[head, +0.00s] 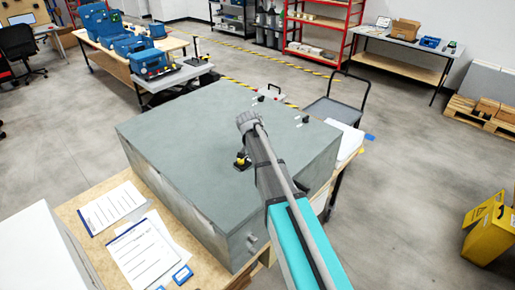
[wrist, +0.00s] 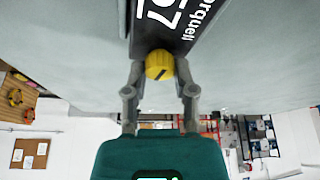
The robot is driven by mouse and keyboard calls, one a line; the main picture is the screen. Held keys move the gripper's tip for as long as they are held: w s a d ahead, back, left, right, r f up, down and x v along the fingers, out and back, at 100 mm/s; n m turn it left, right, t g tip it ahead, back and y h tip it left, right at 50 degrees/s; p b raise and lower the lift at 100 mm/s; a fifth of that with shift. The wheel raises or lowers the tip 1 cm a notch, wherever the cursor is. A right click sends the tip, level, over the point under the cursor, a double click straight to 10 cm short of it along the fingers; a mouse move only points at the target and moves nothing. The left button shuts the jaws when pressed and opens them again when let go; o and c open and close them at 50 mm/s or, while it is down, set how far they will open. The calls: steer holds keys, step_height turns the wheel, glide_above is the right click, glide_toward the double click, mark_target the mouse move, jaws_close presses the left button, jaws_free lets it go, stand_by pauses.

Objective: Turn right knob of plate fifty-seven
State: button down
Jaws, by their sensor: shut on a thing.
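A yellow round knob (wrist: 158,65) with a dark mark on its face shows in the wrist view, at the edge of a dark plate (wrist: 182,30). White lettering on the plate includes a 7; part of it is cut off at the top. My gripper (wrist: 160,72) has one finger on each side of the knob and is shut on it. In the head view, a small yellow and black fitting (head: 242,161) sits on the grey cabinet top (head: 190,130) beside my arm. My arm hides part of that area, and the plate's lettering cannot be read there.
Other small fittings (head: 272,91) stand near the cabinet's far edge. Papers (head: 112,207) lie on the wooden bench at the front left. A cart (head: 335,108) stands behind the cabinet to the right, and a yellow bin (head: 488,235) farther right. Floor between them is clear.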

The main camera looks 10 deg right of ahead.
steer(key=shift+c, duration=2)
jaws_free()
steer(key=shift+r, duration=0.1)
